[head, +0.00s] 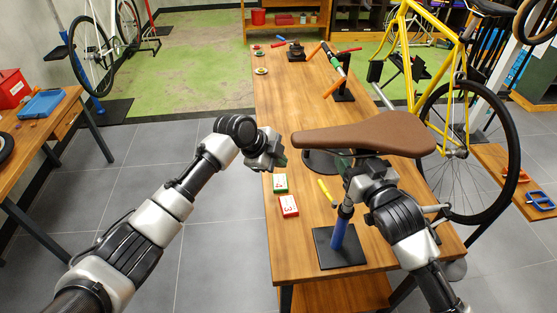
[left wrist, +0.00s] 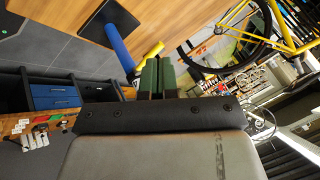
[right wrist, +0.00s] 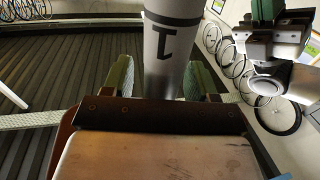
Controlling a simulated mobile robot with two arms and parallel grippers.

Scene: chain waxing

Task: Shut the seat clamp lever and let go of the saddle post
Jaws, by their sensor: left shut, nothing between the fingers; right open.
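The brown saddle (head: 365,135) sits above the blue seat tube (head: 338,235), which stands upright on a black base plate (head: 325,254). The yellow clamp lever (head: 326,190) sticks out to the left at the tube's top; it also shows in the left wrist view (left wrist: 153,51), near the blue tube (left wrist: 119,47). My right gripper (head: 350,160) is under the saddle. In the right wrist view its open fingers stand on either side of the grey saddle post (right wrist: 172,50), which bears a dark mark. My left gripper (head: 280,157) is shut and empty, left of the saddle nose and apart from the lever.
A green-marked card box (head: 280,184) and a red one (head: 290,206) lie at the bench's left edge. A black round object (head: 318,160) is partly hidden under the saddle. A yellow bicycle (head: 460,60) stands right of the bench.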

